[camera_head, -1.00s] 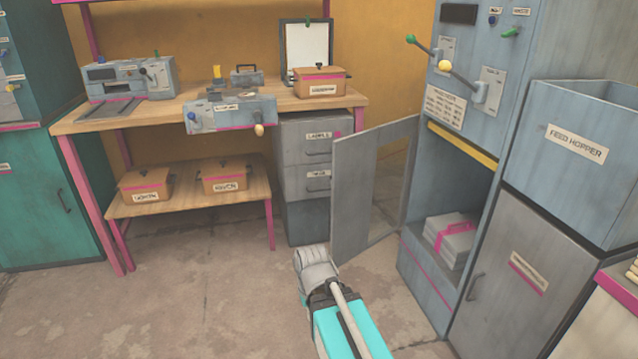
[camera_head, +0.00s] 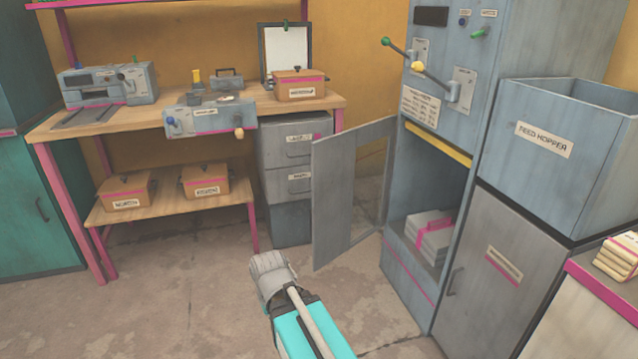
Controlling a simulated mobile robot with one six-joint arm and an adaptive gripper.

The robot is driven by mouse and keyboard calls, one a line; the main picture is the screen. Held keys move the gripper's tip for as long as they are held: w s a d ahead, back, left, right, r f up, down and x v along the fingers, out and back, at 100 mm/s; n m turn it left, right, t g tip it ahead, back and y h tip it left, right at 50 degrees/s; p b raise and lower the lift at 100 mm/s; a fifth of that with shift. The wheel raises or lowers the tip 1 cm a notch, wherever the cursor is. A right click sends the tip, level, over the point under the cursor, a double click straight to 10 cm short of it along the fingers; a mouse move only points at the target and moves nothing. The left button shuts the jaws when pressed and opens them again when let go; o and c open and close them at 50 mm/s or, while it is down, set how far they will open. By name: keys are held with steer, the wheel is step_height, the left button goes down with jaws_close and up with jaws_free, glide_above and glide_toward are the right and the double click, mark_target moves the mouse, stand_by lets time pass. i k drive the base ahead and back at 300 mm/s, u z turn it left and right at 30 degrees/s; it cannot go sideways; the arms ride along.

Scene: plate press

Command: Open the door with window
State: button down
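The grey door with a window (camera_head: 333,200) is hinged on the left side of the blue-grey press cabinet (camera_head: 408,272). It stands swung wide open, its free edge towards the left. The compartment behind it is exposed and holds a stack of grey plates with a pink band (camera_head: 430,236). My arm shows at the bottom centre, left of and in front of the door and apart from it in the picture. My gripper's fingers cannot be made out.
A feed hopper bin (camera_head: 583,143) and a grey closed cabinet door (camera_head: 497,270) are on the right. Floor at the lower left is clear.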

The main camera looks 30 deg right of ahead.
mark_target(333, 161)
steer(key=z, duration=0.1)
steer(key=k, duration=1.2)
steer(key=z, duration=0.85)
steer(key=i, duration=1)
steer(key=u, duration=0.1)
